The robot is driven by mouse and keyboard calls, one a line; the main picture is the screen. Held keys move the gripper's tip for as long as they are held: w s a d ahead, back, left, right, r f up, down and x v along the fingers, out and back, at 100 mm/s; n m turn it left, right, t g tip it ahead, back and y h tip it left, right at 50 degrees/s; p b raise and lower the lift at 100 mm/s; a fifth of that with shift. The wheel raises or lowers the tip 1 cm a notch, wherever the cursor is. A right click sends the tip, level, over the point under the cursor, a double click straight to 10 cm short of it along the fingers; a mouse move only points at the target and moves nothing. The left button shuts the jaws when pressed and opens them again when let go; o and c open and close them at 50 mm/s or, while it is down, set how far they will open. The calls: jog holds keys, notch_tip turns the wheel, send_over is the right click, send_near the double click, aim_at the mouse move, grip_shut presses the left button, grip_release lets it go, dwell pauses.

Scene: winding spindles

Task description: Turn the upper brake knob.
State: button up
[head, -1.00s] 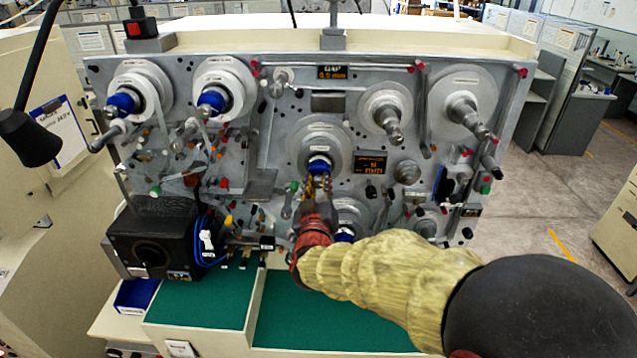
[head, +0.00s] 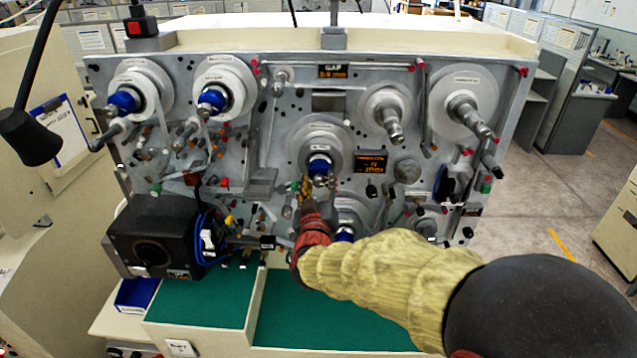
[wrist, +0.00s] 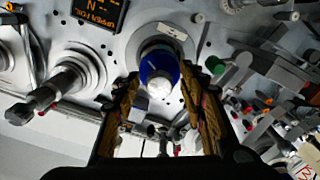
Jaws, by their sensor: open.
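A blue knob with a pale round end (head: 319,165) sits on the upper middle spindle of the grey machine panel. It shows in the wrist view (wrist: 158,72), in front of a pale round flange. My gripper (head: 317,186) is just below and in front of this knob in the head view. In the wrist view my gripper (wrist: 163,98) is open, with one brown finger on each side of the knob's near end. I see no clear contact. A second blue knob (head: 345,234) below is partly hidden by my gripper and arm.
Two more blue-knobbed spindles (head: 122,102) (head: 212,100) stand at the upper left. Grey spindles (head: 388,118) (head: 468,113) jut out at the right. A black box (head: 155,235) is at lower left. Small pegs and levers crowd the panel. The green surface (head: 330,325) below is clear.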

jog(key=s, duration=1.2)
jog(key=shift+a, duration=0.2)
